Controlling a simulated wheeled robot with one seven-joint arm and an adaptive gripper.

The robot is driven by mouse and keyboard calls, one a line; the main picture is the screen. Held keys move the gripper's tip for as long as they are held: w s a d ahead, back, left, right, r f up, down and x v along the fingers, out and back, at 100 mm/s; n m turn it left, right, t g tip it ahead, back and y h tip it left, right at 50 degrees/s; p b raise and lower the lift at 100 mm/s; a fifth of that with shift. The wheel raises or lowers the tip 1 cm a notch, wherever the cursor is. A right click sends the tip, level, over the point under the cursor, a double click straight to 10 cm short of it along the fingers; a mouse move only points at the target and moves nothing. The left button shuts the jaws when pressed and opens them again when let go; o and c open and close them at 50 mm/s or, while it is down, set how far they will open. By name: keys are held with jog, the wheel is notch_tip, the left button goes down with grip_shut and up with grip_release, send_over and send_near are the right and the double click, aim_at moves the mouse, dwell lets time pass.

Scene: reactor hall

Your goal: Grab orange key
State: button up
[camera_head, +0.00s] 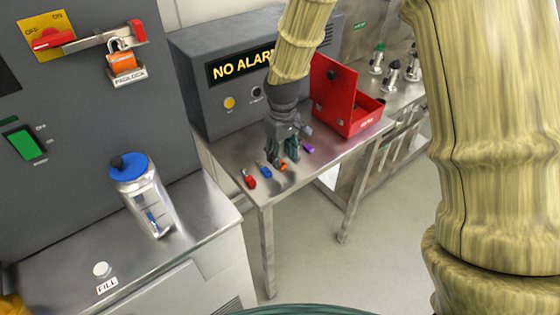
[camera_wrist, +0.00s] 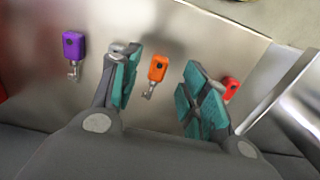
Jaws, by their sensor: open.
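The orange key (camera_wrist: 157,67) lies on the metal table (camera_head: 236,147), between the two teal-padded fingers of my gripper (camera_wrist: 158,84) in the wrist view. The fingers are open and apart from the key on both sides. In the head view, my gripper (camera_head: 283,158) points down over the table, and the orange key (camera_head: 284,167) shows partly by the fingertips. The height of the fingertips above the table is hard to tell.
A blue key (camera_head: 265,171) and a red key (camera_head: 250,179) lie left of the orange key, a purple key (camera_head: 308,148) right of it. A red open box (camera_head: 350,117) stands farther right. A grey "NO ALARM" cabinet (camera_head: 205,85) stands behind.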

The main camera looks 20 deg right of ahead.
jog(key=shift+f, duration=1.4)
jog(key=c, duration=0.9)
